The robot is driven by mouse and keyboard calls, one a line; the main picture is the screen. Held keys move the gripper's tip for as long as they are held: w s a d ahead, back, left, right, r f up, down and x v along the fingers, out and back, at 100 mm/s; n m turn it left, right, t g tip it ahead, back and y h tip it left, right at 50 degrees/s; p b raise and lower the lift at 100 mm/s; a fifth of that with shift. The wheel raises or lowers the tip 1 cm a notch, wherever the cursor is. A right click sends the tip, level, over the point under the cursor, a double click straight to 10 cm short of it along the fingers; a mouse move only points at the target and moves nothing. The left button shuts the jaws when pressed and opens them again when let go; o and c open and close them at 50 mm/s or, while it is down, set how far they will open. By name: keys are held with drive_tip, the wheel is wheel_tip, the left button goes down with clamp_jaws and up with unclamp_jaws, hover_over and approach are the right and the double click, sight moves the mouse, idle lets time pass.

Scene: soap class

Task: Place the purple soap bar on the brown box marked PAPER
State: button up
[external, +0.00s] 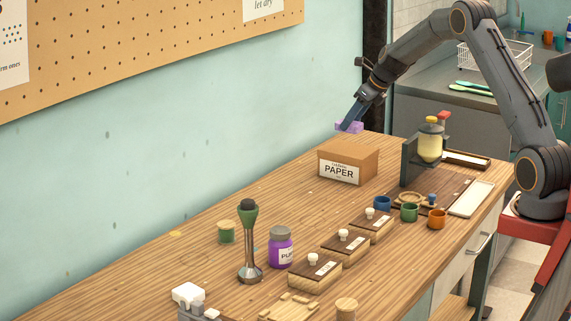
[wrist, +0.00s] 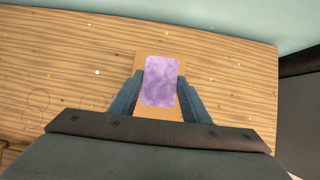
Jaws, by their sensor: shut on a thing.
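The purple soap bar (wrist: 160,81) is held between the two blue fingers of my gripper (wrist: 160,98) in the wrist view. In the external view the soap (external: 351,127) hangs at the tip of my gripper (external: 350,122). The brown box marked PAPER (external: 338,172) stands on the wooden bench near the wall. In the external view the soap appears above the box's back edge. In the wrist view the box (wrist: 144,60) shows beneath the soap, which hides much of its top. The height gap between soap and box is hard to tell.
On the bench (external: 205,262), a dark upright holder with a yellow bottle (external: 430,140) stands right of the box. Small cups (external: 409,212), lidded wooden boxes (external: 343,243), a purple jar (external: 280,247) and a stick blender (external: 248,240) stand nearer the front. Bare bench lies left of the box.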

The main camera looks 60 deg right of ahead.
sight(352, 149)
drive_tip(key=shift+f+p, duration=0.55)
drive_tip(key=shift+f, duration=2.35)
drive_tip(key=shift+f, duration=0.2)
drive_tip(key=o, duration=1.1)
drive_tip(key=shift+r, duration=0.1)
